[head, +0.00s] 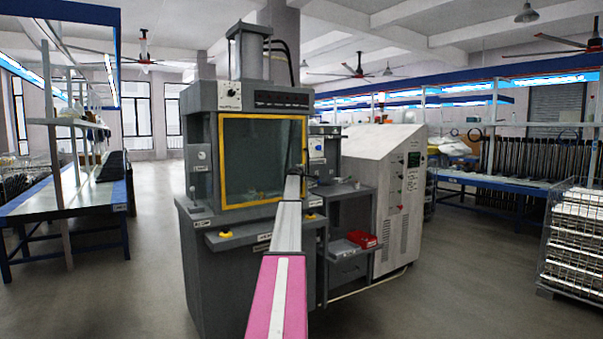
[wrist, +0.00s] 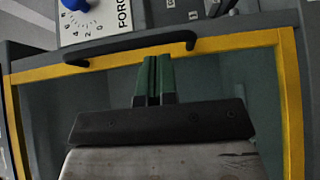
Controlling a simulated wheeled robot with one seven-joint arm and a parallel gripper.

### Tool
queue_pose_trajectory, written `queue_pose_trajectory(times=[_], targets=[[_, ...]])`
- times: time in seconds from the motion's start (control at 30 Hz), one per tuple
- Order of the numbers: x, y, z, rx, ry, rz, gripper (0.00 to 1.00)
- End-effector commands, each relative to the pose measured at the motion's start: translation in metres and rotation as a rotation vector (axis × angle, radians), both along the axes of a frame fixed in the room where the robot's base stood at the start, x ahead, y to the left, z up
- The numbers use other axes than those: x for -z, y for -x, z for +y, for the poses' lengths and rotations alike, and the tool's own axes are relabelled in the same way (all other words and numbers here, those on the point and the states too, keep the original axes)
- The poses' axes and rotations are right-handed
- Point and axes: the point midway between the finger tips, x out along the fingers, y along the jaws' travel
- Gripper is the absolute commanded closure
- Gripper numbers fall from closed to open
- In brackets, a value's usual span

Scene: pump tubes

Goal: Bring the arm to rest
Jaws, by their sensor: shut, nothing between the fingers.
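My arm stretches forward in the head view toward a grey press machine (head: 212,155) with a yellow-framed window (head: 250,150). The far end of my arm, near the right edge of that window, is too small there to make out the fingers. In the wrist view my gripper (wrist: 154,62) shows its two green fingers close together, shut and empty.
A dial with a blue knob (wrist: 76,5) is above the frame. A side table (head: 345,192) with a red bin (head: 362,239) and a pale cabinet (head: 385,190) stand right of the press. A workbench (head: 75,200) is at left, a wire rack (head: 575,240) at right. Floor between is open.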

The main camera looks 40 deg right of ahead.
Motion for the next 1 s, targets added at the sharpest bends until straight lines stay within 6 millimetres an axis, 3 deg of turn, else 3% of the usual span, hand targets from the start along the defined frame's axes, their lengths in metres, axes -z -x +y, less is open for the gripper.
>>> queue_pose_trajectory(times=[0.03, 0.2, 0.4, 0.83, 0.93, 1.0], targets=[[0.001, 0.017, 0.005, 0.001, 0.0, 0.0, 1.0], [0.002, 0.053, 0.01, 0.003, 0.0, 0.001, 1.0], [0.002, 0.08, 0.013, 0.004, 0.0, 0.002, 1.0], [0.004, 0.09, 0.016, 0.004, -0.003, 0.002, 1.0], [0.017, 0.086, 0.035, 0.001, -0.029, -0.007, 1.0], [0.036, 0.082, 0.059, -0.001, -0.067, -0.02, 1.0]])
